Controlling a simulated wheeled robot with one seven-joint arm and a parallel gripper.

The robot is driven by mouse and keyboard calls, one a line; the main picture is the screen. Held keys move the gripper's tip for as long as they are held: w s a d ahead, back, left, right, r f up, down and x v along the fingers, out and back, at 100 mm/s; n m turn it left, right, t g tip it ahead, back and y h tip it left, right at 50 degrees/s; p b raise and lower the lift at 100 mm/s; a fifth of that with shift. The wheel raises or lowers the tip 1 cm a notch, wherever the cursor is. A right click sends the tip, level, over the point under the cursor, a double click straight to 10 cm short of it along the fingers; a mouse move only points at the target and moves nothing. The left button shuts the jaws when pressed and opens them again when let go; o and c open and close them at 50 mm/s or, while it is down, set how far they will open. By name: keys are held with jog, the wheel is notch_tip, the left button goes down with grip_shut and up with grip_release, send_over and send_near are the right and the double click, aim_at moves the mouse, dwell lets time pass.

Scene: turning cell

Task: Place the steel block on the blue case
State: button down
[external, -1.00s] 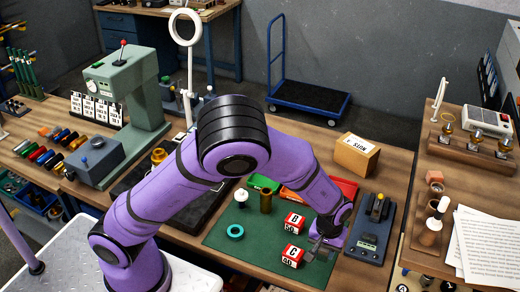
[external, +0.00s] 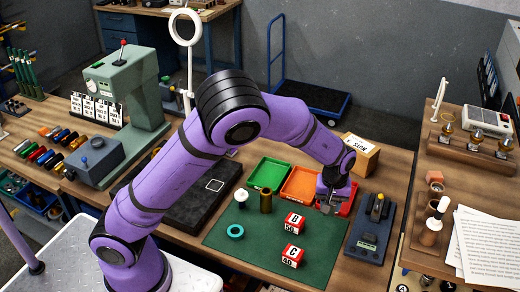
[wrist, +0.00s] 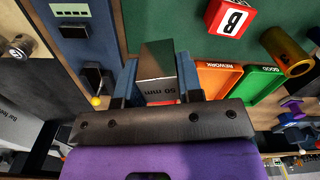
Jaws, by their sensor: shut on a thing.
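My gripper (external: 328,207) is shut on the steel block, above the far right part of the green mat, by the red tray. In the wrist view the steel block (wrist: 158,62) is a shiny grey piece marked "50 mm", between the two fingers of my gripper (wrist: 159,78). In the external view the block is hard to make out among the fingers. A blue flat-topped unit (external: 371,230) with a yellow knob stands right of the mat, apart from my gripper. It also shows at upper left in the wrist view (wrist: 83,34). I cannot tell if it is the blue case.
Red-and-white blocks B (external: 294,222) and C (external: 292,255), a teal ring (external: 235,231) and a brass cylinder (external: 266,201) stand on the green mat (external: 250,252). Green (external: 268,173), orange (external: 300,182) and red (external: 347,207) trays line its back. A cardboard box (external: 358,157) stands behind.

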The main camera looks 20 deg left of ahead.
jog(key=w+a+r+n, duration=0.1)
jog(key=w+a+n, duration=0.3)
jog(key=w+a, duration=0.85)
jog(key=w+a+r+n, duration=0.1)
jog(key=w+a+n, duration=0.3)
jog(key=w+a, duration=0.85)
jog(key=w+a+r+n, duration=0.1)
jog(key=w+a+n, duration=0.4)
jog(key=a, duration=1.1)
jog(key=w+a+n, duration=0.2)
jog(key=w+a, duration=0.4)
jog(key=a, duration=1.1)
jog(key=f, duration=0.9)
jog(key=shift+w+d+f, duration=0.15)
jog(key=shift+w+d, duration=0.05)
jog(key=shift+d, duration=0.1)
jog(key=shift+f, duration=0.1)
jog(key=c, duration=0.8)
grip_release()
jog(key=shift+f, duration=0.1)
